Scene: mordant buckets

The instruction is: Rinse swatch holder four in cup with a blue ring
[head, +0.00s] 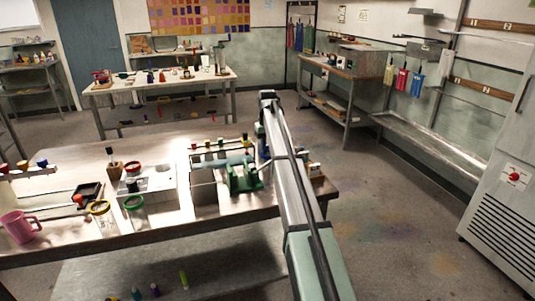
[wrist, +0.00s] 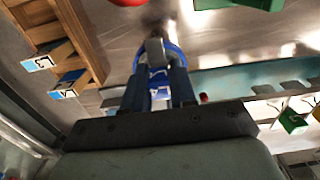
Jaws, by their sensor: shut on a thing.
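My gripper (wrist: 157,88) shows in the wrist view with its two dark fingers shut on a swatch holder (wrist: 158,73) with a blue and white label; its number is not clear. A grey part of the holder shows between the fingertips. A blue ring (wrist: 178,50) arcs around the fingertips and the holder; whether the holder touches the cup's wall or its water cannot be told. In the head view my arm hides the gripper and most of this spot. Two other labelled holders (wrist: 68,90) sit in a wooden rack (wrist: 82,30) to the left.
In the head view, cups with yellow (head: 100,208) and green (head: 133,202) rings stand at the table's front. A green stand (head: 243,177) and a rack with coloured holders (head: 208,158) are left of my arm. A pink mug (head: 19,227) is far left.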

